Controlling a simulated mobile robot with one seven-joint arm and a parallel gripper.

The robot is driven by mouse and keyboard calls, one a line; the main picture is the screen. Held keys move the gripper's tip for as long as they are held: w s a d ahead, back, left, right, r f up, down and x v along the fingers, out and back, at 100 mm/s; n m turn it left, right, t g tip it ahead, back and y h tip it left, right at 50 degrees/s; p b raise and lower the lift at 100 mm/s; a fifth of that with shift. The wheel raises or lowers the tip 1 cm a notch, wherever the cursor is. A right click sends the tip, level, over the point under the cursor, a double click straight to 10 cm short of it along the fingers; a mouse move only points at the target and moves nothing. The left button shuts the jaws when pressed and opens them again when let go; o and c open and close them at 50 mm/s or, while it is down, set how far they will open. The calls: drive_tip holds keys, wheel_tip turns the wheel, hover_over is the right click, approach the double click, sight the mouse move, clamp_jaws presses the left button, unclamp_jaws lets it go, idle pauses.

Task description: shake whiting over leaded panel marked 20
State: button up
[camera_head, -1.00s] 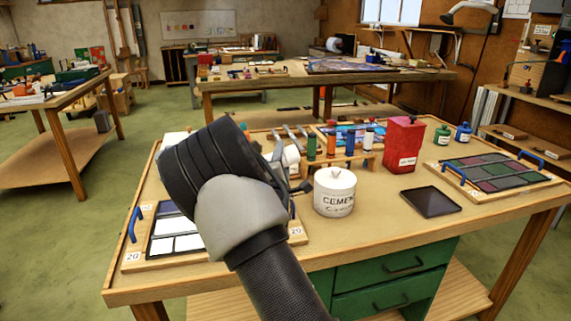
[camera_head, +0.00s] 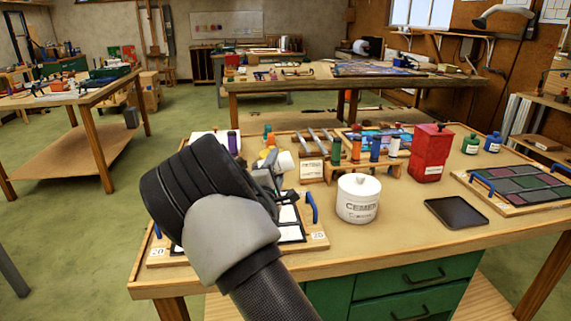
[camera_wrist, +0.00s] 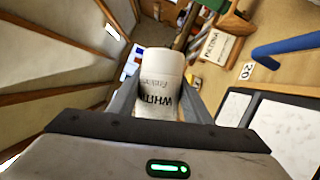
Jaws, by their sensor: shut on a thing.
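The leaded panel marked 20 (camera_head: 292,232) lies on the near workbench, with pale panes, blue handles and number labels on its wooden board. My arm hides much of it in the head view. In the wrist view its pale panes (camera_wrist: 283,130), a blue handle (camera_wrist: 287,47) and a 20 label show at the right. My gripper (camera_wrist: 157,108) is shut on the white whiting container (camera_wrist: 160,68), whose label reads upside down in the wrist view. In the head view my gripper (camera_head: 268,176) is above the panel, with the container's white end (camera_head: 284,160) just showing.
A white cement pot (camera_head: 358,201) stands right of the panel. Behind are a patina box (camera_head: 312,170), a rack of bottles (camera_head: 362,166) and a red container (camera_head: 430,152). A dark tray (camera_head: 456,212) and a second, coloured panel (camera_head: 520,186) lie to the right.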

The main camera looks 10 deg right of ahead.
drive_tip(key=shift+a+f+m+g+y+p, duration=0.6)
drive_tip(key=shift+a+m, duration=1.2)
drive_tip(key=shift+a, duration=1.95)
drive_tip(key=shift+a+f+m+g+y+p, duration=0.7)
drive_tip(key=shift+a+m, duration=1.1)
drive_tip(key=shift+a, duration=1.95)
drive_tip(key=shift+a+f+m+g+y+p, duration=0.2)
drive_tip(key=shift+a+f+m+g+p, duration=0.45)
drive_tip(key=shift+a+m, duration=2.15)
drive_tip(key=shift+a+r+n, duration=0.3)
drive_tip(key=shift+a+n, duration=0.65)
drive_tip(key=shift+n, duration=0.05)
